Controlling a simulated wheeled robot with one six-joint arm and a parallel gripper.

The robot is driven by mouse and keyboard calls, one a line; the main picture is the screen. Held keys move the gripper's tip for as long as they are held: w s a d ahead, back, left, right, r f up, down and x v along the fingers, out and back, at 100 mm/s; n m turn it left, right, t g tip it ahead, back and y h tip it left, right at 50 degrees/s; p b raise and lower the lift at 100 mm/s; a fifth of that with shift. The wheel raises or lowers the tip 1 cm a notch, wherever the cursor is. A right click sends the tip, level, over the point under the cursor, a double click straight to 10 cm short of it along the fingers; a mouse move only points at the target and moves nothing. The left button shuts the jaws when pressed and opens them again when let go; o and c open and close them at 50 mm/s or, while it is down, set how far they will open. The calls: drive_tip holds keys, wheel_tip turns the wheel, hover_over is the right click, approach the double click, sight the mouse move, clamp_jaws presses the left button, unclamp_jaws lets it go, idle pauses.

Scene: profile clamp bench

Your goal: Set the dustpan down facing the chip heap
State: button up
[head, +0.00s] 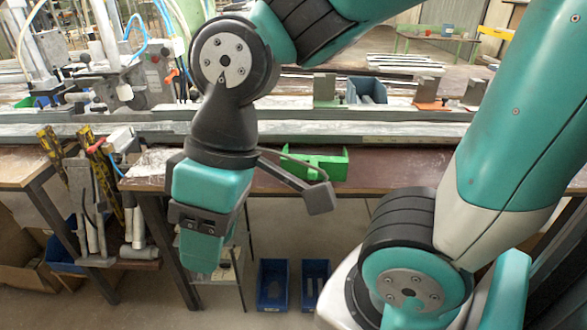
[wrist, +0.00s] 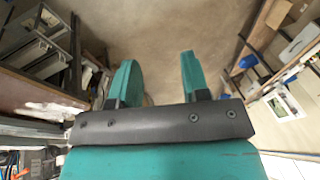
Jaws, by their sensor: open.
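A bright green dustpan-like piece (head: 328,166) sits on the brown bench top, just behind my wrist in the head view; its lower left part is partly covered by a dark bracket of my wrist. White chips (head: 150,163) lie scattered on the bench top at the left; pale chips also show at the left of the wrist view (wrist: 50,109). My gripper (wrist: 157,62) is open, with nothing between its two teal fingers. In the head view it points down in front of the bench edge, left of the green piece and apart from it.
A long metal profile rail (head: 400,133) runs along the bench behind the green piece. A clamp machine with hoses (head: 125,80) stands at the left. Tools hang at the left bench end (head: 100,180). Blue bins (head: 272,285) stand on the floor below.

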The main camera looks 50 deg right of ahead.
drive_tip(key=shift+o, duration=1.2)
drive_tip(key=w+d+f+m+t+h+p, duration=0.15)
drive_tip(key=w+d+m+p, duration=0.5)
drive_tip(key=w+d, duration=0.7)
drive_tip(key=d+f+m+h+p, duration=0.1)
drive_tip(key=d+f+m, duration=0.1)
drive_tip(key=d, duration=0.6)
drive_tip(key=d+f+m+h+p, duration=0.1)
drive_tip(key=d+f+m, duration=0.2)
drive_tip(key=d+m, duration=0.2)
drive_tip(key=w+d+f+m+h+p, duration=0.1)
drive_tip(key=d+m, duration=0.3)
drive_tip(key=d, duration=0.7)
drive_tip(key=shift+f+m+g+h+p, duration=0.3)
drive_tip(key=shift+f+h, duration=0.25)
drive_tip(key=shift+f, duration=0.15)
drive_tip(key=shift+s+d+f, duration=0.1)
